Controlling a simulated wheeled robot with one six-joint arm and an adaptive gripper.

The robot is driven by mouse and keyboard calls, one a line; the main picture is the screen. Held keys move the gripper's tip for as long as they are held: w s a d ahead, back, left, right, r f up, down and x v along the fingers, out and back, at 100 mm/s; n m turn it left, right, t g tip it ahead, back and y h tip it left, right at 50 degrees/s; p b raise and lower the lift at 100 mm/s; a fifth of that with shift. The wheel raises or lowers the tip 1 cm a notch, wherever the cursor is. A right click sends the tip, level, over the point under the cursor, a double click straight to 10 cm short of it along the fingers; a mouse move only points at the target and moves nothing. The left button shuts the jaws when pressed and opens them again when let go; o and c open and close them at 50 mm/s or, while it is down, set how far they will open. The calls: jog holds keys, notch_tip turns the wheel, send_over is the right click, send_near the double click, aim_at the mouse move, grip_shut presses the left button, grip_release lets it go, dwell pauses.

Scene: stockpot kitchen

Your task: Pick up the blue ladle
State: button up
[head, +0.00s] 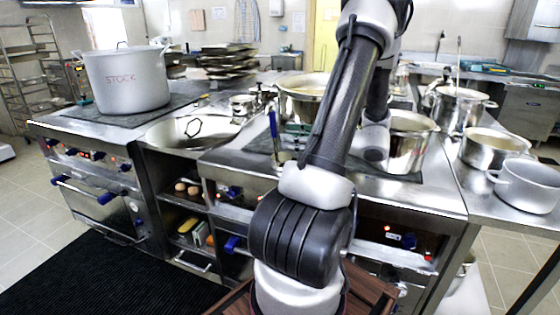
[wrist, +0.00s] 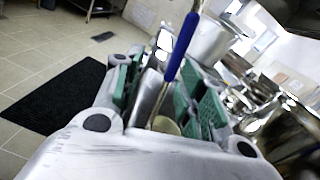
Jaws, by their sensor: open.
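The blue ladle (head: 273,126) stands nearly upright left of my forearm in the head view, its blue handle on top and a thin metal shaft below. In the wrist view the blue handle (wrist: 181,46) rises tilted, with the shaft running down between the green-padded fingers. My gripper (wrist: 165,95) is open, one finger on each side of the shaft. I see no clear contact. The ladle's lower end is largely hidden by the gripper's body. In the head view most of my gripper is behind my forearm.
A large stockpot (head: 127,80) stands on the left stove. A steel pot (head: 408,143) stands right of my arm, with more pots (head: 492,148) farther right. A black mat (head: 88,280) lies on the floor.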

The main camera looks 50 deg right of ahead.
aim_at(277, 133)
jog(key=shift+w+d+f+m+t+h, duration=0.2)
jog(key=shift+w+d+m+t+h, duration=0.2)
jog(key=shift+d, duration=0.1)
jog(key=x, duration=0.6)
jog(key=shift+w+d+f, duration=0.2)
jog(key=shift+w+d, duration=0.05)
jog(key=shift+w, duration=0.05)
jog(key=shift+c, duration=0.4)
grip_shut()
